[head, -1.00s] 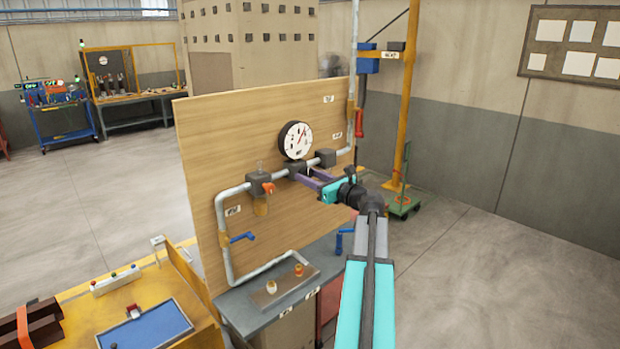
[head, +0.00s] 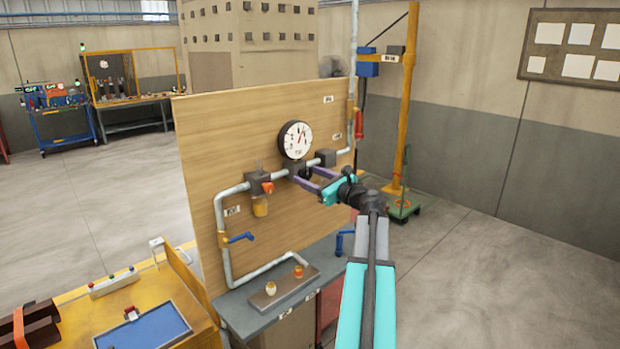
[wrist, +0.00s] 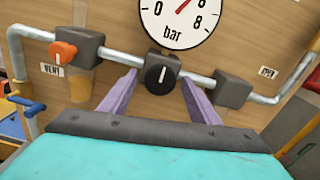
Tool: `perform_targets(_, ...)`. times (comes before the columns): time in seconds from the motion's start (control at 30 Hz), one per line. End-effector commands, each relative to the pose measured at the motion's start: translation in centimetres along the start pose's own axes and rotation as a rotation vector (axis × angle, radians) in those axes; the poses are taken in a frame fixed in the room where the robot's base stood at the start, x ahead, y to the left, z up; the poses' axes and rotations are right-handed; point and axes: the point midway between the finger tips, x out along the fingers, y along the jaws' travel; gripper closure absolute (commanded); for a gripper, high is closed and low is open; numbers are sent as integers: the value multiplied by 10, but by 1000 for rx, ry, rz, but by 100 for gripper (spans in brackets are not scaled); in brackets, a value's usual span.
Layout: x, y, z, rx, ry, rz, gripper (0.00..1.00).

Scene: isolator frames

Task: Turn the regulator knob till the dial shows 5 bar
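The round white pressure dial (head: 295,140) is mounted on the wooden board, with a red needle. In the wrist view the dial (wrist: 184,14) is cut off at the top; 0, 8 and "bar" show, and the red needle points up and right. Its exact reading cannot be told. The black regulator knob (wrist: 159,78) with a white mark sits below the dial on a dark block; the mark points nearly straight up. My gripper (head: 305,178) is open in front of the knob. In the wrist view its purple fingers (wrist: 160,92) stand apart on either side of the knob, with visible gaps.
An orange vent knob (wrist: 63,52) is on the block left of the regulator. A blue-handled valve (head: 240,238) sits lower on the pipe (head: 222,215). A grey bench (head: 240,310) with a small fitting plate is below. Open floor lies at right.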

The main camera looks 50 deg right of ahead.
Motion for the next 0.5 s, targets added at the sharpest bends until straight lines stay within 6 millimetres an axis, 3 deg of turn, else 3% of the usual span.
perform_targets(0.27, -5, 0, -1, 0, 0, 0, 44)
perform_targets(0.5, -29, 1, -2, 0, -1, -2, 44)
